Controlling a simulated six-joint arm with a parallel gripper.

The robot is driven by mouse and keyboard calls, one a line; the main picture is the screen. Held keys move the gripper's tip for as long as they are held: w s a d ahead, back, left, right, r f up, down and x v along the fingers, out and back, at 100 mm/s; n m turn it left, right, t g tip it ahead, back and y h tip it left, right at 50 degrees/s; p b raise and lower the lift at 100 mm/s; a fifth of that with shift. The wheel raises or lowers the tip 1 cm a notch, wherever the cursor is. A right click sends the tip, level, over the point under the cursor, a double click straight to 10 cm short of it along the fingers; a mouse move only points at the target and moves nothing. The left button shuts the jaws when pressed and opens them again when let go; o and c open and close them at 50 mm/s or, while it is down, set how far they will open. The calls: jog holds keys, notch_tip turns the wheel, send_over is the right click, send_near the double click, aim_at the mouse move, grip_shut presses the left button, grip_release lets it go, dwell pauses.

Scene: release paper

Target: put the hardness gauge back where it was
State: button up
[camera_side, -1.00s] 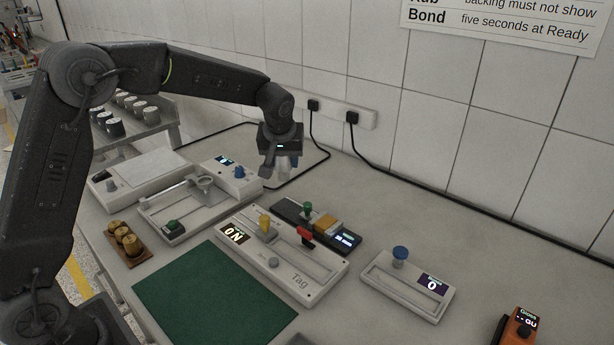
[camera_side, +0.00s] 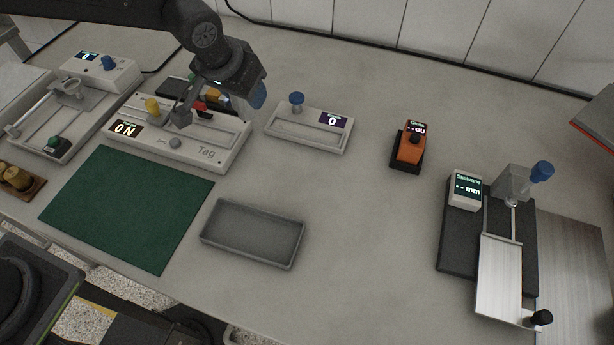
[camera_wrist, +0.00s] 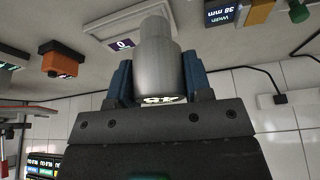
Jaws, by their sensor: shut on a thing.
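The hardness gauge, taken to be the silver stepped cylinder (camera_wrist: 158,62) with a small lit display at its near end, is held between the blue fingers of my gripper (camera_wrist: 160,80) in the wrist view. In the side view my gripper (camera_side: 256,97) is up in the air near the Tag tester (camera_side: 228,157) and the small white unit reading 0 (camera_side: 290,137). There the gauge is hidden or too dark to make out. An empty grey tray (camera_side: 252,232) lies at the front middle. I cannot tell which spot was the gauge's place.
An orange gloss meter (camera_side: 410,148) stands on a dark base right of centre. A dark-bedded unit reading mm (camera_side: 466,190) with a metal plate stands at the right. A green mat (camera_side: 130,208) lies front left. The bench between tray and gloss meter is clear.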

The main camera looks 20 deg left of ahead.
jog(key=s+d+f, duration=0.1)
jog(key=d+f, duration=0.1)
jog(key=d, duration=0.2)
jog(key=s+d+f, duration=0.1)
jog(key=d+f, duration=0.1)
jog(key=d, duration=0.2)
jog(key=s+d+f, duration=0.1)
jog(key=d+f, duration=0.2)
jog(key=d, duration=0.2)
jog(key=shift+f, duration=2.1)
jog(key=shift+a, duration=0.1)
jog(key=o, duration=1.1)
jog(key=shift+f, duration=0.15)
jog(key=shift+o, duration=0.2)
jog(key=v, duration=1.2)
jog(key=shift+a, duration=0.15)
